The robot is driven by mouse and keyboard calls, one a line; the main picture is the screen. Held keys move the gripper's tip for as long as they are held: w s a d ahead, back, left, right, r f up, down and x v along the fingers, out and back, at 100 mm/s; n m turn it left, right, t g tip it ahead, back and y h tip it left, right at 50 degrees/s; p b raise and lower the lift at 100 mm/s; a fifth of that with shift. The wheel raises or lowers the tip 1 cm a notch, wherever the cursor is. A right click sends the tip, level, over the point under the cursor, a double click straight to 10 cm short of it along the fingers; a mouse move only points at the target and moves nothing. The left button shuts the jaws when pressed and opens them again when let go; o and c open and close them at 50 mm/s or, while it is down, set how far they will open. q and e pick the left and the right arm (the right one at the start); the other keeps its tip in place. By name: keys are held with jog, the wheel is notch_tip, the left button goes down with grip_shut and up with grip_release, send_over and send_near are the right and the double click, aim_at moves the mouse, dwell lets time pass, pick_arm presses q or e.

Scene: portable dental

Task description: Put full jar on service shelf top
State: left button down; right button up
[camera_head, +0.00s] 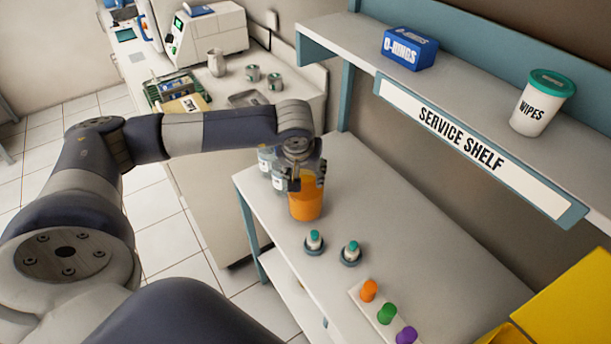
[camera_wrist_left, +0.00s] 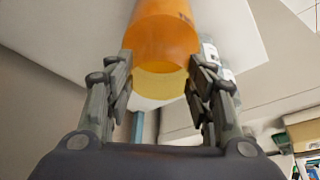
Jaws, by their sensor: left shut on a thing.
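My left gripper (camera_head: 305,182) is shut on an orange jar (camera_head: 306,206) at the left end of the workbench. In the left wrist view the orange see-through jar (camera_wrist_left: 163,35) is between the two fingers of my left gripper (camera_wrist_left: 163,78). I cannot tell whether the jar touches the bench, and its top is partly hidden by the gripper. Pale containers (camera_head: 267,160) stand behind the gripper, partly covered. The service shelf top (camera_head: 465,92) runs above the bench at the upper right. My right gripper is not in view.
A blue O-rings box (camera_head: 409,48) and a wipes tub (camera_head: 541,103) stand on the shelf, with clear room between them. Two small teal-capped bottles (camera_head: 314,241) (camera_head: 351,251) and a strip with coloured knobs (camera_head: 387,314) are on the bench. A yellow object (camera_head: 565,305) is at lower right.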

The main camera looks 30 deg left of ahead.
pick_arm(q)
jog(key=shift+w+f, duration=0.1)
jog(key=shift+f, duration=0.75)
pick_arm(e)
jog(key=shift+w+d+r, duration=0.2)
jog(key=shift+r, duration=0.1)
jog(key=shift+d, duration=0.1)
pick_arm(q)
jog(key=c, duration=0.7)
grip_release()
jog(key=shift+f, duration=0.15)
jog(key=shift+c, duration=0.2)
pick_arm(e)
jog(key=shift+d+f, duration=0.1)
pick_arm(q)
jog(key=b+v, duration=0.3)
jog(key=v, duration=0.9)
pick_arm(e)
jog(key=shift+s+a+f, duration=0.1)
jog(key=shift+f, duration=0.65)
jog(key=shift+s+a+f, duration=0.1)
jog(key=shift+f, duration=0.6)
